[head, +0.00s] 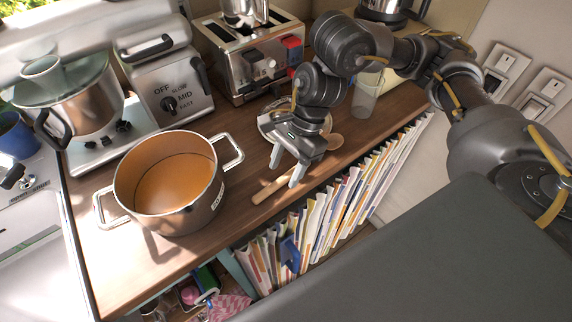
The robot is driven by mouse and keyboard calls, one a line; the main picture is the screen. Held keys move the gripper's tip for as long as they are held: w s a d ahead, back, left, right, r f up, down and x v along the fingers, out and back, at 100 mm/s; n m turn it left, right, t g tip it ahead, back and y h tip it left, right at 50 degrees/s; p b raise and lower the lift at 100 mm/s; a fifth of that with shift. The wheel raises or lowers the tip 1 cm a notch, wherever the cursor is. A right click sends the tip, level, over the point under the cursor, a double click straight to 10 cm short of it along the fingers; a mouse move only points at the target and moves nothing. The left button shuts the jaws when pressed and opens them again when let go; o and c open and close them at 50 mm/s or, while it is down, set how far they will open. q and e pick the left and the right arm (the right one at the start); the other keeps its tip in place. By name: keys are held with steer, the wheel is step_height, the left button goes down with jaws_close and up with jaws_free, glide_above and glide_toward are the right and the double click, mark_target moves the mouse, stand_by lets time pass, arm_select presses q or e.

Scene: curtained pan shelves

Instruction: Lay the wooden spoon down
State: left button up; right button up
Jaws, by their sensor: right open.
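The wooden spoon (268,190) lies on the wooden counter (120,268), near its front edge. Its handle points toward the lower left, and what looks like its bowl shows to the right of my gripper. My right gripper (286,173) is open, its two pale fingers pointing down at the spoon's handle. The gripper hides the middle of the spoon. I cannot tell whether the fingers touch it. My left gripper is not in view.
A steel pot (170,205) of orange soup stands left of the spoon. Papers or books (320,215) fill the shelf below the counter's front edge.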

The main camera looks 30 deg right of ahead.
steer(key=s+b+v, duration=0.1)
steer(key=v, duration=0.9)
steer(key=shift+w+r, duration=0.35)
steer(key=shift+w, duration=0.2)
steer(key=shift+d, duration=0.15)
